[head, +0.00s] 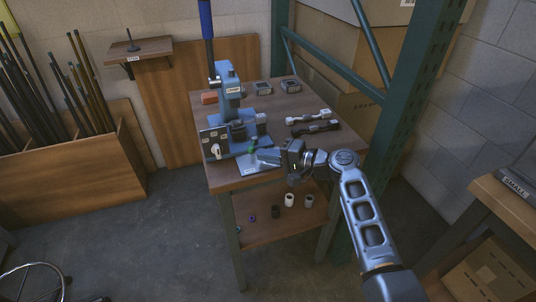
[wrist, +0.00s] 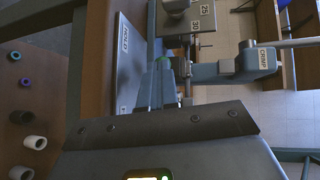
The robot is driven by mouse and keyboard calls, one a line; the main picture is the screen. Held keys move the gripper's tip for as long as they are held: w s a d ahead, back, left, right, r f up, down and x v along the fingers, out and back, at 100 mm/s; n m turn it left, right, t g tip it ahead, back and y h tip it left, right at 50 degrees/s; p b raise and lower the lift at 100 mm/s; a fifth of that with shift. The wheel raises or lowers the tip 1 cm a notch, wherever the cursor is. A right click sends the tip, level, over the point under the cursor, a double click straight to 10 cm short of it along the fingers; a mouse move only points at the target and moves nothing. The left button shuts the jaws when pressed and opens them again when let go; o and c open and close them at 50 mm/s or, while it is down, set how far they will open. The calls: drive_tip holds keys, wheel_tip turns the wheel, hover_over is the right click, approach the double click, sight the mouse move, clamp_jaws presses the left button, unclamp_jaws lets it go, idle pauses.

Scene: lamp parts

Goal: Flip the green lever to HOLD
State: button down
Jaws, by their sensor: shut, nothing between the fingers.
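The green lever (head: 253,146) stands at the front of the blue press on the table, above a pale label plate (head: 247,167). In the wrist view, a small part of the green lever (wrist: 164,62) shows beyond my fingers. The word HOLD reads sideways on the far part of the plate (wrist: 128,62); a mark at the near end is partly cut off. My gripper (head: 259,156) is shut and empty, reaching in from the right close to the lever. In the wrist view, my gripper (wrist: 168,78) hides the lever's lower part, so I cannot tell whether they touch.
A block marked CRIMP (wrist: 262,57) is right of my fingers. Metal parts (head: 313,117) lie behind my gripper. A green rack post (head: 400,90) stands close to my arm on the right.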

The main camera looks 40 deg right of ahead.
drive_tip(key=v, duration=0.7)
drive_tip(key=shift+s+d+b, duration=0.2)
drive_tip(key=shift+s+b, duration=0.1)
drive_tip(key=shift+b, duration=0.15)
